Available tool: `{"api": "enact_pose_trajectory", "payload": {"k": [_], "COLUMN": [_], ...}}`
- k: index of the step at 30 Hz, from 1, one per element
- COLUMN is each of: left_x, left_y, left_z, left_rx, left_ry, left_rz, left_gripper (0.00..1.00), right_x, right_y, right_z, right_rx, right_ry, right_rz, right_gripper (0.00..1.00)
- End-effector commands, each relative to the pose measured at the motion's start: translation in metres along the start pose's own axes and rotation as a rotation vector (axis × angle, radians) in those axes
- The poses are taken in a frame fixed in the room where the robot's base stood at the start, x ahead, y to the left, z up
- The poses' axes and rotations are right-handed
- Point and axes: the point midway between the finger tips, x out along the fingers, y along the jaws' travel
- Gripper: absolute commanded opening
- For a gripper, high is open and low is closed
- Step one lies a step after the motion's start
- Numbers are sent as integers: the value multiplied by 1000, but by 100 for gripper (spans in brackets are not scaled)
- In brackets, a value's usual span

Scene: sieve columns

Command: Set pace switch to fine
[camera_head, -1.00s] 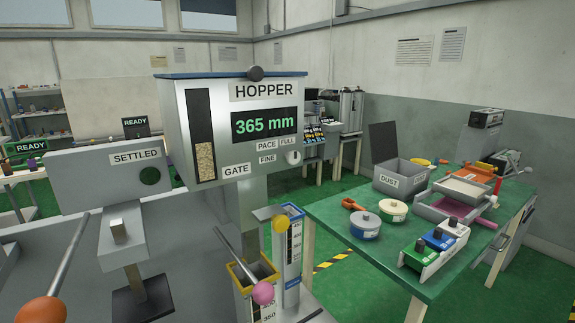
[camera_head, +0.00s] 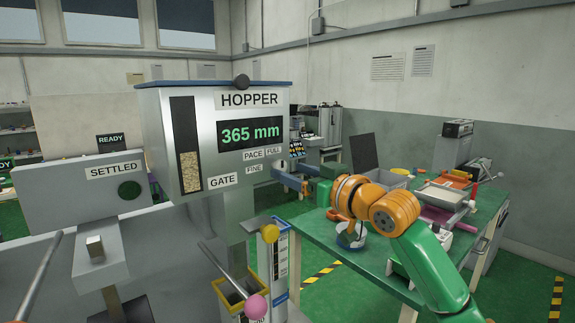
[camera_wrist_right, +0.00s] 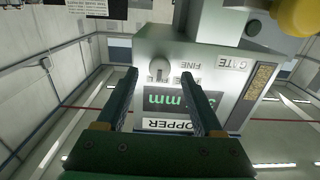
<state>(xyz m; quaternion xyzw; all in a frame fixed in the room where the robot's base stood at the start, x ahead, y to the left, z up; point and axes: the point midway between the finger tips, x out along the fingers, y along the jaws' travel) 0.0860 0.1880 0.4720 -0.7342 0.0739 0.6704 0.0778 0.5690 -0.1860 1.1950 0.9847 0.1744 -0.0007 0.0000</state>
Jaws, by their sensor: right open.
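The hopper (camera_head: 215,140) is a grey metal box with a green display reading 365 mm. Its PACE label (camera_head: 252,154) sits beside FULL (camera_head: 274,151), with FINE (camera_head: 255,168) below. The small round pace switch knob (camera_wrist_right: 157,66) shows in the right wrist view, beside the upside-down FULL and FINE labels. In the head view it is hidden behind my fingers. My right gripper (camera_head: 284,177) is at the panel's lower right corner. In the wrist view its open fingers (camera_wrist_right: 160,82) point at the panel, with the knob between them in the picture; contact cannot be told.
A yellow-rimmed square column (camera_head: 236,290) with a pink-ended rod stands below the hopper, next to a blue-rimmed column (camera_head: 272,262). A grey SETTLED unit (camera_head: 90,185) is at left. The green table (camera_head: 370,262) at right holds trays and tools.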

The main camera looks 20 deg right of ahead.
Motion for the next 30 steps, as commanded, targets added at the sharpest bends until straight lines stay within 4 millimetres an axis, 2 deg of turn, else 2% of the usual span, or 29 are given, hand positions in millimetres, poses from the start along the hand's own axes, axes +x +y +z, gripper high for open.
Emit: {"api": "enact_pose_trajectory", "payload": {"k": [1, 4, 12, 18, 20, 30], "left_x": [-9, -12, -11, -11, -11, -17], "left_y": [0, 0, 0, 0, 0, -1], "left_z": [-1, -1, -1, -1, -1, -2], "left_rx": [0, 0, 0, 0, 0, 0], "left_ry": [0, 0, 0, 0, 0, 1], "left_rz": [0, 0, 0, 0, 0, -1], "left_gripper": [50, 50, 50, 50, 50, 50], "right_x": [8, 20, 24, 24, 24, 24], "right_y": [0, 0, 0, 0, 0, 1], "right_z": [-5, -3, 1, 1, 1, -1], "right_rx": [5, 3, -1, 0, 0, -38], "right_ry": [-1, 0, 0, 0, 0, 0], "right_rz": [-2, 0, 1, 1, 1, 2], "right_gripper": [69, 69, 69, 15, 0, 0]}}
